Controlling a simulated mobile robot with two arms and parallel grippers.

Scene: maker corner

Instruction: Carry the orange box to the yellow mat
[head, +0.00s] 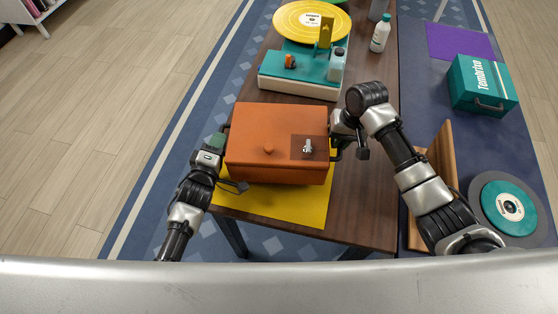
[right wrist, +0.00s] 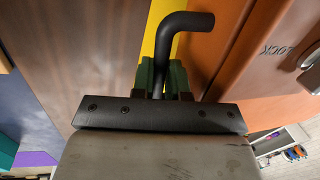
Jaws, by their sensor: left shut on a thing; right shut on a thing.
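My right gripper (head: 338,142) is shut at the right side. In the right wrist view, its green fingertips hold a black bent handle (right wrist: 187,22) beside the orange box (right wrist: 225,40).
On the brown table (head: 362,205) behind the box stand a teal-and-cream device (head: 298,82), a yellow disc (head: 290,20) and a white bottle (head: 380,35). At the right are a teal case (head: 482,85), a wooden board (head: 443,155) and a turntable (head: 480,205).

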